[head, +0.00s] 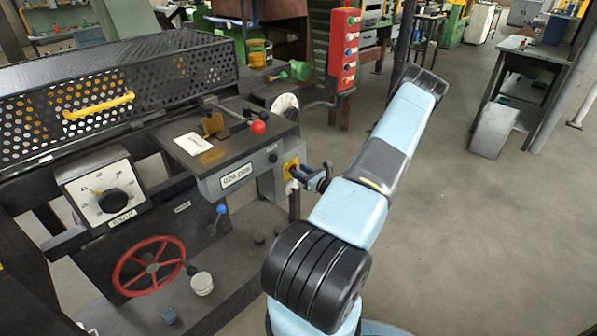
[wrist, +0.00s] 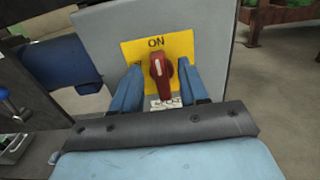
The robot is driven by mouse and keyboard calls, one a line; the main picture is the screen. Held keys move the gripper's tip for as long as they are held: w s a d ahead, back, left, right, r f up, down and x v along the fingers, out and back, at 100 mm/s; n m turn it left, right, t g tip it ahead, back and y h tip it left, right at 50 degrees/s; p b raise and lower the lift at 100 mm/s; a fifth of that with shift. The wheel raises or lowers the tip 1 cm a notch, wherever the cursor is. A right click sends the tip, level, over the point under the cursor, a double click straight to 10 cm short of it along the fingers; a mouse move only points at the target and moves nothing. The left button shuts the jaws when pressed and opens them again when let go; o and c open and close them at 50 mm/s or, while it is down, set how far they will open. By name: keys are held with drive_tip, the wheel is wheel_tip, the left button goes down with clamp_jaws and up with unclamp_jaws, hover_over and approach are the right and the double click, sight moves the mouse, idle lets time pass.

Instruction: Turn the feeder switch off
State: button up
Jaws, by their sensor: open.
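The feeder switch is a red rotary handle (wrist: 163,84) on a yellow plate (wrist: 180,44) marked ON, in the middle of the wrist view. The handle stands upright, with a pale mark near its top, towards the word ON. My gripper (wrist: 159,66) is open, with one blue finger on each side of the handle. I cannot tell whether either finger touches it. A white label below the handle is partly hidden. In the head view, my gripper (head: 312,177) is at the yellow plate (head: 290,168) on the end of the grey box; the handle is not clear there.
A red-balled lever (head: 258,127) stands on the bench top above the box. A red pendant box with buttons (head: 344,48) hangs behind. A dial (head: 112,200) and a red handwheel (head: 148,265) are at left. The floor (head: 480,220) to the right is clear.

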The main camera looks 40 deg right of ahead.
drive_tip(key=shift+w+a, duration=0.1)
drive_tip(key=shift+w, duration=0.7)
clamp_jaws()
